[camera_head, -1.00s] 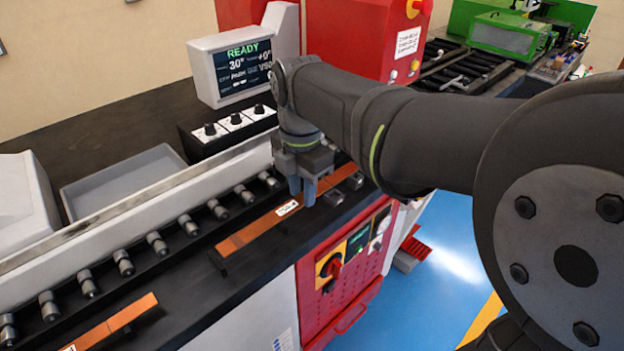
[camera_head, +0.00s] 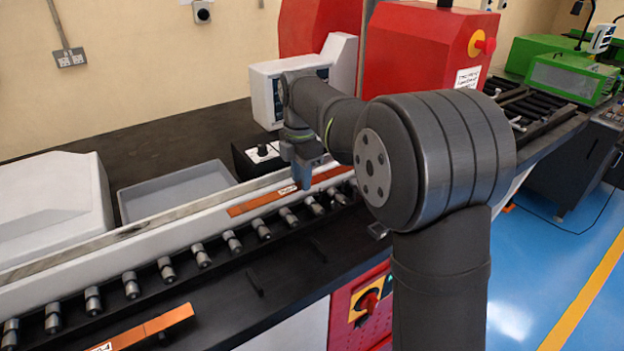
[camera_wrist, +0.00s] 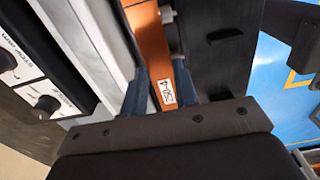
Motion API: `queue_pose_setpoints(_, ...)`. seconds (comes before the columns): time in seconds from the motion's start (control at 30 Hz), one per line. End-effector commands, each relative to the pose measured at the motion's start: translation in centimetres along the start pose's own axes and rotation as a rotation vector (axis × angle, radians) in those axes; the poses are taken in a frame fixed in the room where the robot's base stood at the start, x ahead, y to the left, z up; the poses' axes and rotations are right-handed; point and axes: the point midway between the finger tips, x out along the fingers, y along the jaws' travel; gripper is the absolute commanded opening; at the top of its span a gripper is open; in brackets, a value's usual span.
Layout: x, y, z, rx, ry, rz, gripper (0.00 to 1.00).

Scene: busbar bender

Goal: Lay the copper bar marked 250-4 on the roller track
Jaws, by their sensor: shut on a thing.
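The copper bar marked 250-4 (camera_head: 253,204) is long and flat, with a white label that reads 250-4 in the wrist view (camera_wrist: 153,40). My gripper (camera_head: 303,180) is shut on it near the label, one finger on each side, as the wrist view also shows (camera_wrist: 160,72). The bar lies lengthwise along the roller track (camera_head: 201,255), over its back side and beside the pale fence (camera_head: 120,247). I cannot tell whether it touches the rollers or hangs just above them. The fingers hide a part of the bar.
A second labelled copper bar (camera_head: 165,322) lies on the front ledge at the lower left. A grey tray (camera_head: 175,194), a knob box (camera_head: 258,157) and a red machine housing (camera_head: 425,45) stand behind the fence. The black ledge (camera_head: 285,275) in front of the rollers has free room.

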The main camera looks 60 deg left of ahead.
Motion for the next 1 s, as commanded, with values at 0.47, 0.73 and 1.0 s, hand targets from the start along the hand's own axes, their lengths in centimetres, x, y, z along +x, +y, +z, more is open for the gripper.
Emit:
queue_pose_setpoints(0.47,3.7,0.1,0.0,0.000,0.000,-0.001,0.00)
queue_pose_setpoints(0.73,5.8,0.1,0.0,0.000,0.000,0.000,0.00)
queue_pose_setpoints(1.0,6.6,0.1,0.0,0.000,0.000,0.001,0.00)
